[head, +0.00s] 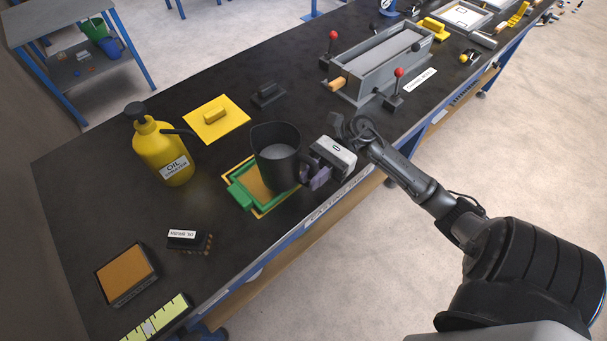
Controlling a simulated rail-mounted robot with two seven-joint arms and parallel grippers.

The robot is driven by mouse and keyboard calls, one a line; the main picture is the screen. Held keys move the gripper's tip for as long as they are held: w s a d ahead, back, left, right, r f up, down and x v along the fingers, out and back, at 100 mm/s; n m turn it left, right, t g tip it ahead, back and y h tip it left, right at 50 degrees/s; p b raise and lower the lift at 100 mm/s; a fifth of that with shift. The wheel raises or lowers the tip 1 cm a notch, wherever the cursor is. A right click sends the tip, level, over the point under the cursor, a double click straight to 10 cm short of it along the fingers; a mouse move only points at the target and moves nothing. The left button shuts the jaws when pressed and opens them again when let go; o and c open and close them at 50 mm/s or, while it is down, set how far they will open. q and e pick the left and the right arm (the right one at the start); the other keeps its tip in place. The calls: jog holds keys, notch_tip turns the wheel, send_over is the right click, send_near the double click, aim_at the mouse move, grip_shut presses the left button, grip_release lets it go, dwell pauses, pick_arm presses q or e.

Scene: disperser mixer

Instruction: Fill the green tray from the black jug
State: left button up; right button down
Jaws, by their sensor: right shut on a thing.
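The black jug (276,165) stands over the green tray, close to upright, with a grey content showing inside its mouth. My right gripper (318,174) is shut on the jug at its right side. The green tray (240,196) lies on the dark bench near its front edge, inside a yellow frame, with a brown-orange inside. The jug hides the tray's right part, and I cannot tell whether the jug touches it. My left gripper is not in view.
A yellow oil can (162,150) stands to the left. A yellow plate with a handle (216,120) and a small black block (268,94) lie behind. An oil brush (189,240) and a brown pad (127,275) lie front left. A long grey trough (378,68) is at the back right.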

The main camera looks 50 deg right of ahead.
pick_arm(q)
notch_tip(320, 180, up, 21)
jog(key=p, duration=2)
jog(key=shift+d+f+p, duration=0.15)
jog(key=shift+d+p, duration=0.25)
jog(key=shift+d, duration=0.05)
pick_arm(e)
notch_tip(320, 180, up, 8)
jog(key=s+m+g+h, duration=0.1)
jog(key=m, duration=0.6)
jog(key=shift+s+d+m+g+h, duration=0.2)
jog(key=shift+d+m+g+h, duration=0.05)
jog(key=shift+m+g+h, duration=0.05)
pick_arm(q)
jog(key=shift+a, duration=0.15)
pick_arm(e)
jog(key=shift+r, duration=0.1)
